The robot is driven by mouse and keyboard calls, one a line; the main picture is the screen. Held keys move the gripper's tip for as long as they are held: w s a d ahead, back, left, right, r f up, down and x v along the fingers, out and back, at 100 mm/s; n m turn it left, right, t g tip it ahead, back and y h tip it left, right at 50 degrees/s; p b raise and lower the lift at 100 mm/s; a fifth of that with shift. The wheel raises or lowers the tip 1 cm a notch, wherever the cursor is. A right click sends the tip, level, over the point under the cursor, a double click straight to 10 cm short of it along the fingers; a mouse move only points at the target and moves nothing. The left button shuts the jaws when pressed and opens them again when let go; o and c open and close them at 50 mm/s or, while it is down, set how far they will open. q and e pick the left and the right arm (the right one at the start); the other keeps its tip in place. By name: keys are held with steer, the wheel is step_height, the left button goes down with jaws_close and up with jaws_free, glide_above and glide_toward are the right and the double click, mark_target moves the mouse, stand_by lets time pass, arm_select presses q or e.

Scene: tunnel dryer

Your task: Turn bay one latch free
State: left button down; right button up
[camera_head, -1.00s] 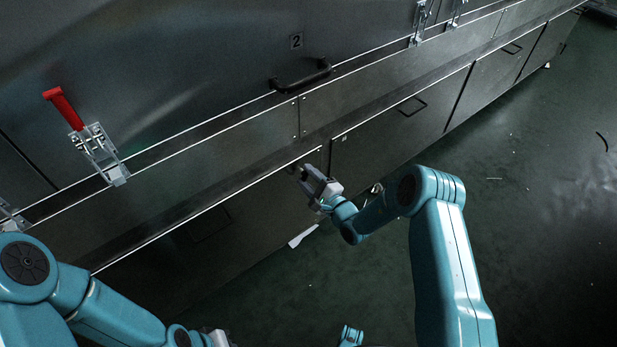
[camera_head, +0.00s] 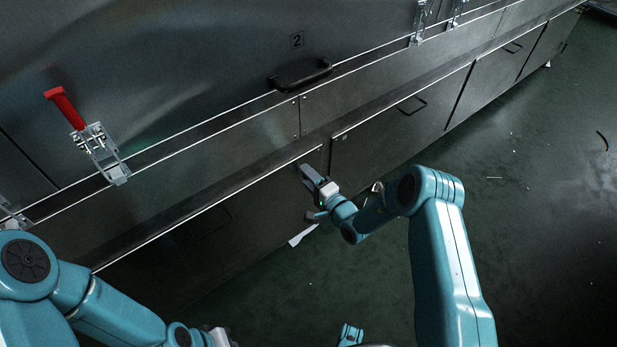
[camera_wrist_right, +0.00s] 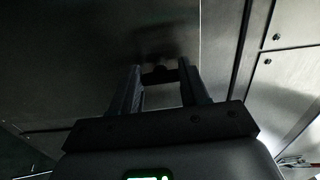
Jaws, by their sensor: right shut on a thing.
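My right gripper (camera_head: 308,172) is at the upper right corner of a dark lower door (camera_head: 180,240). In the right wrist view its two fingers (camera_wrist_right: 160,76) stand a little apart, with a small dark latch (camera_wrist_right: 160,74) between the tips against a dark metal panel. The fingers are shut on it; its exact shape and angle are hard to make out. In the head view the gripper hides the latch. My left gripper (camera_head: 220,338) is cut off at the bottom edge, and its fingers do not show clearly.
A red-handled clamp (camera_head: 100,150) sits at the left on the upper panel. A black handle (camera_head: 300,76) is below the number 2 plate (camera_head: 296,41). A neighbouring lower door (camera_head: 400,115) is to the right. A pale scrap (camera_head: 302,235) lies on the open green floor (camera_head: 530,230).

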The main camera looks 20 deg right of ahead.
stand_by(0.3)
steer(key=o, duration=1.1)
steer(key=shift+c, duration=0.2)
steer(key=p+v, duration=0.3)
steer(key=v, duration=1.3)
steer(key=shift+s, duration=0.2)
